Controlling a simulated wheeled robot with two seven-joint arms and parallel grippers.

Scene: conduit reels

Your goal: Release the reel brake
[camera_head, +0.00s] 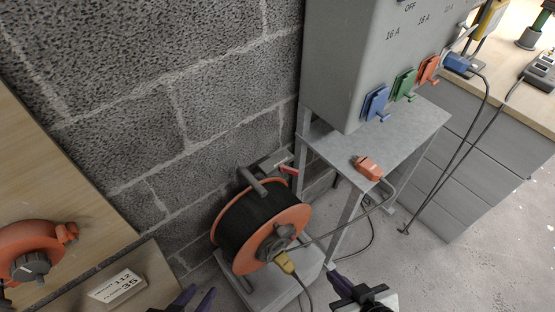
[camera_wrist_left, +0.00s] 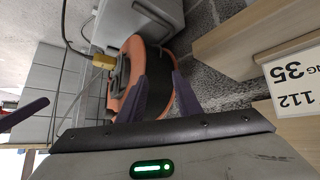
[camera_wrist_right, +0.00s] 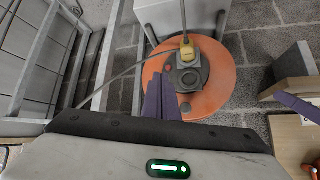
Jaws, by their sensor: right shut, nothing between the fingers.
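The reel (camera_head: 262,222) has orange flanges and a black winding, and stands on a grey stand against the block wall. A small red lever (camera_head: 289,171) sits at its upper back; it looks like the brake, but I cannot tell its setting. A yellow plug (camera_head: 285,263) sits at the hub, also seen in the right wrist view (camera_wrist_right: 187,49). My left gripper (camera_head: 198,296) is open and empty, in front of the reel. My right gripper (camera_head: 338,280) is shut and empty, to the reel's lower right. The reel also shows in the left wrist view (camera_wrist_left: 130,55).
A grey cabinet (camera_head: 340,60) with blue, green and red covered sockets stands above a metal shelf (camera_head: 400,135). Another orange reel (camera_head: 32,248) is at left, near a label (camera_head: 116,288).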

